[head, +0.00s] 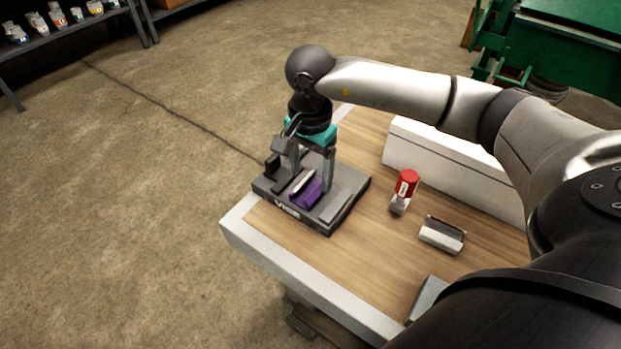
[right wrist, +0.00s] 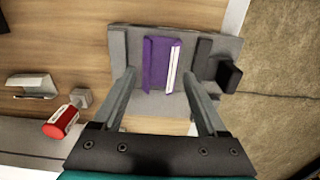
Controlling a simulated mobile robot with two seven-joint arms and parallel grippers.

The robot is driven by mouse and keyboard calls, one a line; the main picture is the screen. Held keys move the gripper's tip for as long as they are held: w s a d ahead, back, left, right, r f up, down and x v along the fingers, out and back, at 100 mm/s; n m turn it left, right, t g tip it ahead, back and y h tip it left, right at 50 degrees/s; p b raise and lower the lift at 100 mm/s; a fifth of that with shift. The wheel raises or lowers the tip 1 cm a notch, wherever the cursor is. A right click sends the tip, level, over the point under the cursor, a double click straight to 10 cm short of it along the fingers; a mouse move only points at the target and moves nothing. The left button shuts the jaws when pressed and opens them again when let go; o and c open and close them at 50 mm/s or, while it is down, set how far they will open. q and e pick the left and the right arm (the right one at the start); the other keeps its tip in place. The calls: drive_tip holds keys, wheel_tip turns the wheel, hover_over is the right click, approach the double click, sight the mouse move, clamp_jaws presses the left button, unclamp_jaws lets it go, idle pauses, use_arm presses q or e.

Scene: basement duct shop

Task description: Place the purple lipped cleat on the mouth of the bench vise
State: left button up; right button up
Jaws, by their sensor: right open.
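The purple lipped cleat (head: 306,191) rests on the bench vise (head: 343,210), between its raised jaws, at the near left corner of the table. It shows a pale strip along one side in the right wrist view (right wrist: 157,63). My right gripper (head: 311,184) is open over the vise. Its fingers stand on either side of the cleat, with clear space between each finger and the cleat in the right wrist view (right wrist: 160,95). In the head view the fingers partly hide the vise's far side. My left gripper is not in view.
A long white box (head: 440,160) lies at the back. Bare wood (head: 345,262) is free in front.

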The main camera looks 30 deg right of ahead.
wheel_tip(320, 180, up, 9)
drive_tip(key=shift+p, duration=0.45)
idle(1.0)
